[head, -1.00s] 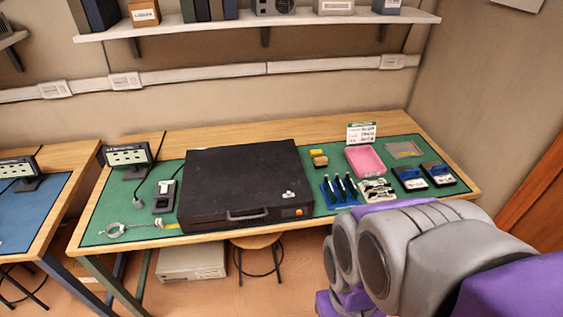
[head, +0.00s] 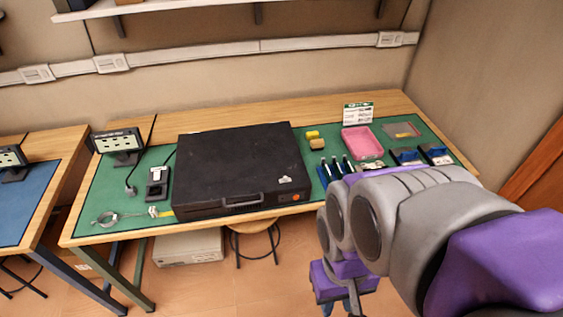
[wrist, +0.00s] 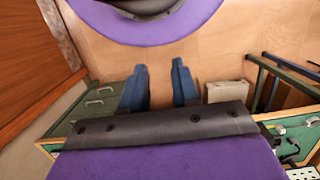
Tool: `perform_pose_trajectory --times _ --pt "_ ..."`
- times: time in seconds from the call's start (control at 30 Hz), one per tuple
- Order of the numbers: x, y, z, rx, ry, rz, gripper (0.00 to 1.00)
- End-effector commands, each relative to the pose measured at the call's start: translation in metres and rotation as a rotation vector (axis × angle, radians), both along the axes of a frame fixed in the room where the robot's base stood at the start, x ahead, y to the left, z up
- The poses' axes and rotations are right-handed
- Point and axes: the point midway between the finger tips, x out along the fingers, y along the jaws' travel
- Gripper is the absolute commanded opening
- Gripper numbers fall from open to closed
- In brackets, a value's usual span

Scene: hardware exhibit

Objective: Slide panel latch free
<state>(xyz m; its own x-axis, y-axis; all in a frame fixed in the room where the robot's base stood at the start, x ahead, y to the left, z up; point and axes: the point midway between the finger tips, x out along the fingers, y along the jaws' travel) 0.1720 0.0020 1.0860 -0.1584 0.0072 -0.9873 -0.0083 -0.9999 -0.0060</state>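A flat black case (head: 240,160) lies on the green mat on the bench, left of centre in the head view. Its front has a handle (head: 229,201) and a small orange piece (head: 297,197) near the right corner. I cannot tell which part is the panel latch. My gripper shows in the wrist view (wrist: 160,66) with two blue fingers spread apart and nothing between them. It hangs over the floor in front of the bench, away from the case. In the head view my arm covers the bench's front right part, and the fingers are hard to make out.
On the mat (head: 232,223) stand a pink tray (head: 362,143), several pen-like tools (head: 335,166), blue-and-black boxes (head: 437,154) and a sign (head: 358,113). A meter (head: 118,145) and a cable loop (head: 106,219) are at left. A stool (head: 254,227) and beige box (head: 188,247) are underneath.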

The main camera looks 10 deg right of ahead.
Motion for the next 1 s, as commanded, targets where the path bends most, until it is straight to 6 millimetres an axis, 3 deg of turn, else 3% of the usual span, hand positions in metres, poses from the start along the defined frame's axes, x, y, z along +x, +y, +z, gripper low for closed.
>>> perform_pose_trajectory --times 0.17,0.3,0.7,1.0 --pt "0.018 0.012 0.003 0.054 0.012 -0.074 0.13" --pt "0.047 0.028 0.007 0.133 0.022 -0.192 0.0" --pt "0.144 0.053 0.01 0.363 0.081 -0.623 0.0" --pt "0.219 0.041 0.002 0.514 0.147 -1.0 0.0"
